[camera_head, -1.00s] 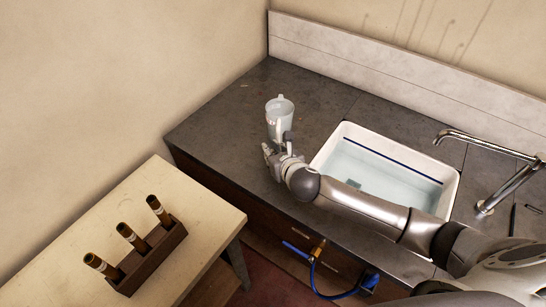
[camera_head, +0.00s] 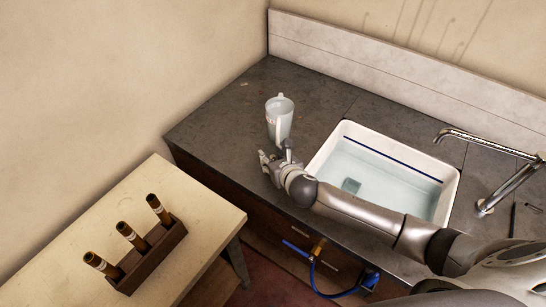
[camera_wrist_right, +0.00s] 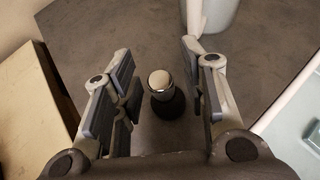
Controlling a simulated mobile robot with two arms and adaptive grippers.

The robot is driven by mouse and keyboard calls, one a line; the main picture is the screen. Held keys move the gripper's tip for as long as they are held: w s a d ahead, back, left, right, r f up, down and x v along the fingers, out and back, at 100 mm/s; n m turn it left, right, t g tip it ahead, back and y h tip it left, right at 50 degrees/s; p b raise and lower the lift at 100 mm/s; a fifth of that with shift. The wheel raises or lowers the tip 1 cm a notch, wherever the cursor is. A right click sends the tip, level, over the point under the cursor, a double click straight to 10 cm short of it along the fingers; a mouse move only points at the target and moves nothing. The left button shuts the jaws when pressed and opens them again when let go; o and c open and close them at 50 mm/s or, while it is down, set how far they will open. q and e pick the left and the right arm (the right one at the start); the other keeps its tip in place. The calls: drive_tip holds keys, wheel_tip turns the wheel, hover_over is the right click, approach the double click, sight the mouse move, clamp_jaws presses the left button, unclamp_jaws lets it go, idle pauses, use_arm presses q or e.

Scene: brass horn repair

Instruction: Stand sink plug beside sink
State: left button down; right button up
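The sink plug (camera_wrist_right: 162,92), a dark stopper with a shiny metal knob, stands upright on the counter in the right wrist view. My right gripper (camera_wrist_right: 160,90) is open around it, with one finger on each side. In the head view my right gripper (camera_head: 275,158) is over the counter's front part, left of the white sink (camera_head: 318,163), and the plug is not distinguishable there. My left gripper is not in view.
A pale jug (camera_head: 280,118) stands on the dark counter (camera_head: 225,115) just behind my right gripper. A tap (camera_head: 490,150) is at the sink's right. A side table (camera_head: 195,210) at the left holds a wooden rack (camera_head: 150,258). The counter's back left is clear.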

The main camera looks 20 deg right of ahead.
drive_tip(key=shift+r, duration=0.1)
drive_tip(key=shift+s+r, duration=0.1)
drive_tip(key=shift+r, duration=0.05)
drive_tip(key=b+v, duration=0.1)
drive_tip(key=v, duration=1)
drive_tip(key=shift+s+r, duration=0.2)
drive_tip(key=shift+s, duration=0.2)
drive_tip(key=shift+d+f, duration=0.1)
